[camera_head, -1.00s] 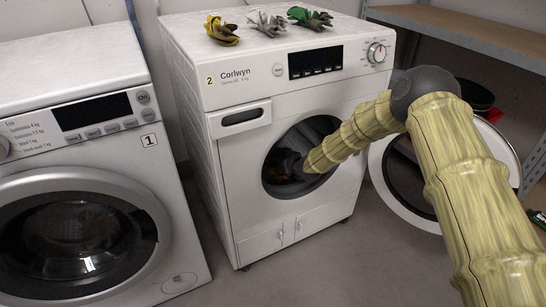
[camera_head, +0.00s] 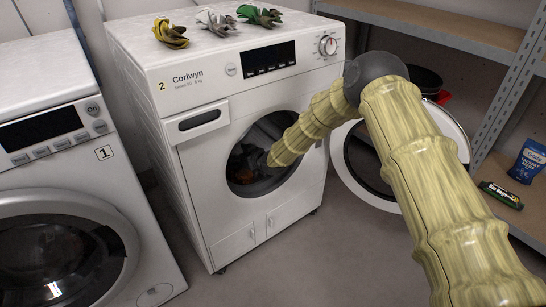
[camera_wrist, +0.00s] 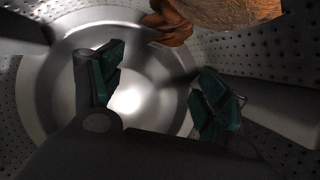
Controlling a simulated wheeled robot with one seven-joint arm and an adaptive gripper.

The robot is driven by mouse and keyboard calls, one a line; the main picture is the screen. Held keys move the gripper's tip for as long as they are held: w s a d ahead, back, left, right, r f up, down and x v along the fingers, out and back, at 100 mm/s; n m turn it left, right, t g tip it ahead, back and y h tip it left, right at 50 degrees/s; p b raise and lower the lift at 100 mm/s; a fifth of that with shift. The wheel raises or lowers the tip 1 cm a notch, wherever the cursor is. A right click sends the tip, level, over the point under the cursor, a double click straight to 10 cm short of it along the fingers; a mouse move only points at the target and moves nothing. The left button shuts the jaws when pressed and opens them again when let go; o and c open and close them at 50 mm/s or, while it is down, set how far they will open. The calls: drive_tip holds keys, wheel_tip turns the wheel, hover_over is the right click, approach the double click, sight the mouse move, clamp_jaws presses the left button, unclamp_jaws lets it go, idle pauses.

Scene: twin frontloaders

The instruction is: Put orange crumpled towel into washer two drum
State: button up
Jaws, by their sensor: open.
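Washer two (camera_head: 195,147), white and labelled 2 Corlwyn, stands with its round door swung open to the right. My arm reaches through the opening, and my gripper is hidden from the head view inside the dark drum (camera_head: 250,168). In the wrist view, my gripper (camera_wrist: 160,88) is open and empty, its two green-padded fingers spread in front of the shiny back of the perforated drum (camera_wrist: 60,85). The orange crumpled towel (camera_wrist: 170,24) shows at the top of the wrist view, inside the drum and apart from the fingers. A tan rounded shape beside it is unclear.
Washer one (camera_head: 75,200), shut, stands at the left. A shelf unit (camera_head: 440,25) is at the right.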

wheel_tip(320, 180, up, 3)
drive_tip(key=shift+r+p, duration=0.1)
drive_tip(key=shift+p, duration=0.4)
drive_tip(key=p+v, duration=1.1)
drive_tip(key=v, duration=1.7)
drive_tip(key=shift+s+d+f, duration=0.2)
drive_tip(key=shift+s+f, duration=0.05)
drive_tip(key=shift+s, duration=0.05)
drive_tip(key=s+d+r+p, duration=0.3)
drive_tip(key=s+d+p, duration=0.3)
drive_tip(key=s+d, duration=0.3)
drive_tip(key=s, duration=0.4)
drive_tip(key=shift+d, duration=0.2)
idle(0.4)
